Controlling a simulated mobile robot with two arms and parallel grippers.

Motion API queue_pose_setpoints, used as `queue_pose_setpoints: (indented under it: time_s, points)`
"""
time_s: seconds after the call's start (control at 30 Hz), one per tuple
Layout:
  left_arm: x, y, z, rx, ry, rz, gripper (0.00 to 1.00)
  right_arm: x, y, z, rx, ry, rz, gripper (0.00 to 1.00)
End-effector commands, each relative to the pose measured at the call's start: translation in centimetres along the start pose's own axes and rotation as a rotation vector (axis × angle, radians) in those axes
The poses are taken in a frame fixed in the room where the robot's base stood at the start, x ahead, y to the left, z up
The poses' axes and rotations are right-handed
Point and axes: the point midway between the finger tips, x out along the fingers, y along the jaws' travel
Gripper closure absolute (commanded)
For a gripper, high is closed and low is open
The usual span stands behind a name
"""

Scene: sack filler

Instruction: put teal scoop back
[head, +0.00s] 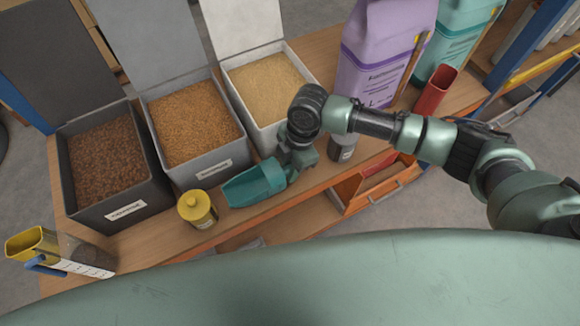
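The teal scoop (255,184) is in the middle of the head view, near the front edge of the wooden bench (160,250). Its open bowl points left, beside a yellow canister. My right gripper (291,165) is at the scoop's handle end and appears shut on it. The wrist and fingers hide most of the handle. I cannot tell whether the scoop touches the bench. My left gripper is not in view.
Three open bins with raised lids hold dark brown (103,160), orange-brown (195,120) and pale (265,88) grains. The yellow canister (196,208) and a grey one (342,147) flank the scoop. A red scoop (436,92) and a purple sack (378,50) stand right.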

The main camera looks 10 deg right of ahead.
Motion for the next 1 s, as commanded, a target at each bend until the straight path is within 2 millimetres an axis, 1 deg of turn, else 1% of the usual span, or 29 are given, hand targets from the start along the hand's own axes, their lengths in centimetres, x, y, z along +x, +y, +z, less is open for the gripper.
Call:
queue_pose_setpoints:
  time_s: [0.03, 0.07, 0.33, 0.47, 0.57, 0.8, 1.0]
  points:
    - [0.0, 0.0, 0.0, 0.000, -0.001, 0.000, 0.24, 0.0, 0.0, 0.0, 0.000, 0.000, 0.000, 0.62]
    - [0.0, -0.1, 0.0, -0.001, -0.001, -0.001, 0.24, 0.0, 0.0, 0.0, 0.000, 0.000, 0.000, 0.57]
    - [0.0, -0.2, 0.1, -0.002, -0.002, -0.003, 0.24, -0.1, 0.0, 0.0, 0.000, 0.000, 0.000, 0.57]
    - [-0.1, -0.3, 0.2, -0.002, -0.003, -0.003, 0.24, -0.7, 0.1, 0.0, 0.000, 0.000, 0.002, 0.57]
    - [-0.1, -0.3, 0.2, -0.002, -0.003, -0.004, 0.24, -2.1, 0.1, -0.1, -0.001, 0.001, 0.004, 0.57]
    - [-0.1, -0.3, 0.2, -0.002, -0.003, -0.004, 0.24, -7.2, 0.1, 0.0, -0.001, -0.001, 0.004, 0.57]
    - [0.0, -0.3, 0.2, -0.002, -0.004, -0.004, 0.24, -10.7, 0.1, -0.1, 0.000, 0.000, 0.004, 0.57]
